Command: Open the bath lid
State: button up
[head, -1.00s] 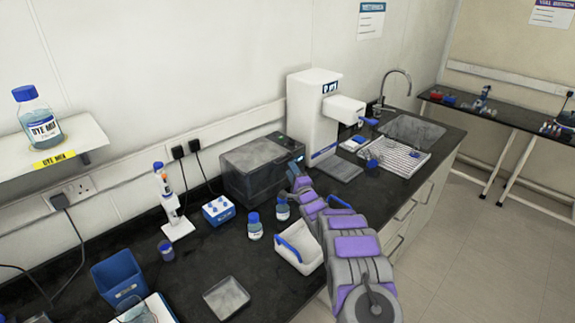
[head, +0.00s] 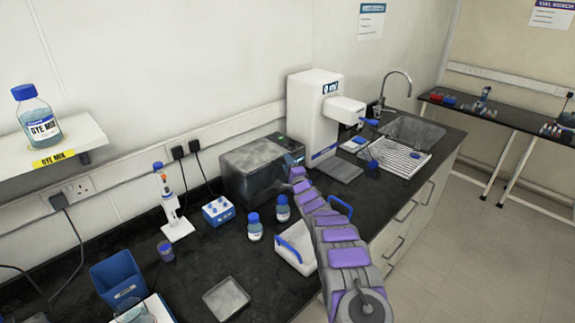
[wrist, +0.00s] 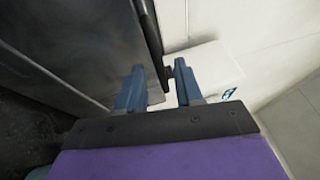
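The bath is a dark grey box (head: 240,186) against the wall on the black bench, with its flat grey lid (head: 250,154) down. My gripper (head: 292,161) is at the right end of the box, small and partly hidden by my arm in the head view. In the wrist view, my gripper's two blue fingers (wrist: 159,68) are spread apart. A dark bar (wrist: 150,35), perhaps the lid's handle, runs along the grey metal surface (wrist: 90,45) and its end lies between the fingertips. I cannot tell whether either finger touches it.
A white dispenser machine (head: 313,110) stands right of the bath and shows in the wrist view (wrist: 205,78). Two blue-capped bottles (head: 255,228) (head: 283,210) and a white carrier (head: 290,255) stand in front, close to my arm.

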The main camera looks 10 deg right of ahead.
jog(key=shift+c, duration=0.2)
jog(key=c, duration=0.6)
grip_shut()
jog(key=shift+f, duration=0.25)
